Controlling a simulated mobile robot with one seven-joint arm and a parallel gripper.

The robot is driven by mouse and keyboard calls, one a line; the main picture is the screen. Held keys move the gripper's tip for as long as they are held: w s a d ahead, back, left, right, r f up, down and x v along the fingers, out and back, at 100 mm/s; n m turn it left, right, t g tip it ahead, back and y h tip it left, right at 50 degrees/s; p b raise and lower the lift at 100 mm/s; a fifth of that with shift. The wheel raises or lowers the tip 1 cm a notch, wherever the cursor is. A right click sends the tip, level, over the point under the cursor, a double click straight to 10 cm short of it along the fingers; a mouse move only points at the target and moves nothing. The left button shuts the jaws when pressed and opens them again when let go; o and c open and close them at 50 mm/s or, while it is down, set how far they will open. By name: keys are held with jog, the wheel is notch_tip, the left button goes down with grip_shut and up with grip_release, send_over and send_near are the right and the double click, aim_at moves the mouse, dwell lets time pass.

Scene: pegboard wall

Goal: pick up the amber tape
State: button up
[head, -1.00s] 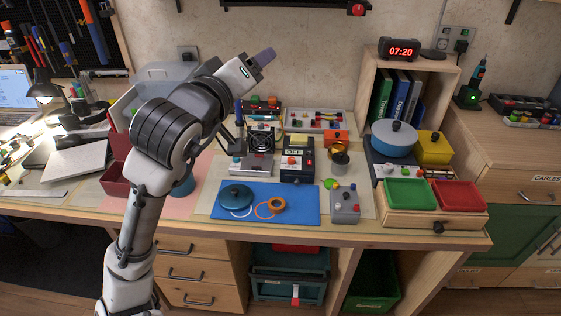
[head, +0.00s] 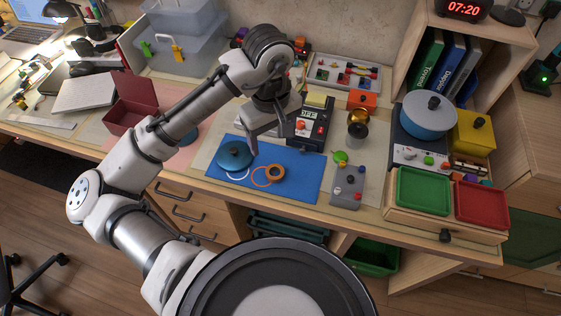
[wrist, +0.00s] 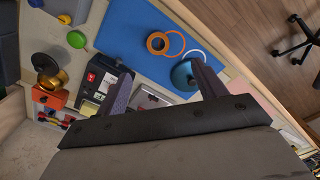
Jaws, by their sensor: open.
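The amber tape (head: 268,173) is a small orange roll lying flat on the blue mat (head: 305,180). It also shows in the wrist view (wrist: 149,43), beyond the fingertips and roughly between their lines. A thin orange ring lies flat beside it, on its left in the head view. My gripper (head: 267,146) is open and empty, fingers pointing down, above the back of the mat and behind the tape. In the wrist view both fingers (wrist: 162,76) are spread, with nothing between them. The tape is apart from the fingers and unobstructed.
A teal lid with a knob (head: 234,154) and a white ring lie left of the tape. A grey box with buttons (head: 346,186) stands to the right. A black switch box (head: 311,123) stands behind the mat.

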send_over(275, 175)
jog(key=f, duration=0.8)
jog(key=shift+s+a+f+b, duration=0.2)
jog(key=shift+s+f+b, duration=0.05)
jog(key=shift+s+b, duration=0.15)
jog(key=shift+w+d+f+p, duration=0.1)
jog(key=shift+w+f+p, duration=0.05)
jog(key=shift+f, duration=0.75)
jog(key=shift+w+d+f+p, duration=0.1)
jog(key=shift+w+f, duration=0.05)
jog(key=shift+f, duration=0.7)
jog(key=shift+w+f+p, duration=0.15)
jog(key=shift+f, duration=0.75)
jog(key=shift+c, duration=0.4)
jog(key=c, duration=1)
